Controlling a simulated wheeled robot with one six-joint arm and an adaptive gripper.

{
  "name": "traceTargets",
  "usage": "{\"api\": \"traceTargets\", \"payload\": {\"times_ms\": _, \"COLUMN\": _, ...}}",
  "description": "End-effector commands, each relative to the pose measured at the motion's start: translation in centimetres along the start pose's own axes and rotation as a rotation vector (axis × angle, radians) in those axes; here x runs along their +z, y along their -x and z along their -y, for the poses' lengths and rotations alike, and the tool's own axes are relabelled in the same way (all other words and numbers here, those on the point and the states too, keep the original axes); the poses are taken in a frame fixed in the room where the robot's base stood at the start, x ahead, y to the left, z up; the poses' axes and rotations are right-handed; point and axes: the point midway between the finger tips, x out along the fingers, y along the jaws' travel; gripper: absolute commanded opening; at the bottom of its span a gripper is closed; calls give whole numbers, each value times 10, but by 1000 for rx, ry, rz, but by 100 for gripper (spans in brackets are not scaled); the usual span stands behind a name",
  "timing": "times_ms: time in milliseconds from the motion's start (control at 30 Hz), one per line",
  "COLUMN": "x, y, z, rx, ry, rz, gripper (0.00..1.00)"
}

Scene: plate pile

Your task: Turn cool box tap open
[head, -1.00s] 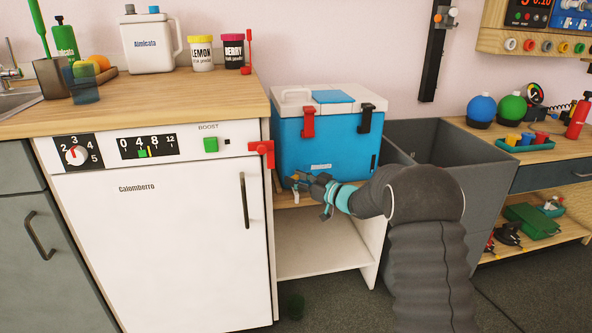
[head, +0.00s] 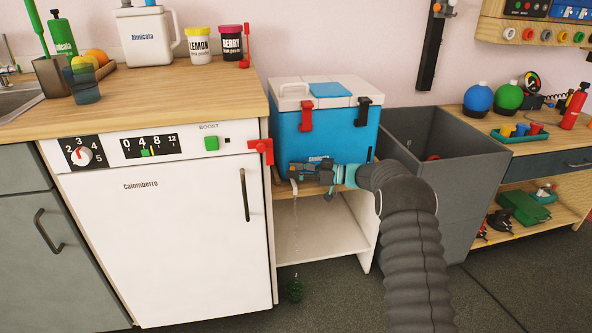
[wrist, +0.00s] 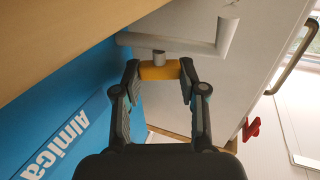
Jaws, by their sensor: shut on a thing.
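The blue cool box (head: 335,137) with its pale lid stands on a shelf beside the white appliance. Its blue side with lettering shows in the wrist view (wrist: 45,120). My gripper (head: 304,175) is at the lower front of the box, reaching in from the right. In the wrist view my gripper (wrist: 160,72) is shut on the yellow tap handle (wrist: 160,71), with a grey stub just beyond it. The tap body is mostly hidden behind my gripper in the head view. A thin pale stream, like water, falls below it toward the floor.
The white appliance (head: 190,225) with a red handle (head: 262,151) stands close on the left. A grey bin (head: 445,145) is on the right. The low shelf (head: 315,235) under the box is empty.

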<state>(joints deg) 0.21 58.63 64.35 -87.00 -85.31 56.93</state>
Motion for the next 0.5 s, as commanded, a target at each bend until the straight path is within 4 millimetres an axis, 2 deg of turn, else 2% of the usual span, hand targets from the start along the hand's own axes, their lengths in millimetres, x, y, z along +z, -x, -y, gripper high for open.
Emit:
{"api": "traceTargets", "payload": {"times_ms": 300, "x": -3, "y": -3, "z": 0, "rx": -3, "ry": 3, "rz": -3, "gripper": 6}}
{"api": "traceTargets", "payload": {"times_ms": 333, "x": -3, "y": -3, "z": 0, "rx": -3, "ry": 3, "rz": -3, "gripper": 46}}
{"api": "traceTargets", "payload": {"times_ms": 400, "x": -3, "y": -2, "z": 0, "rx": -2, "ry": 3, "rz": -3, "gripper": 64}}
{"api": "traceTargets", "payload": {"times_ms": 500, "x": -2, "y": 0, "z": 0, "rx": 1, "ry": 2, "rz": -2, "gripper": 67}}
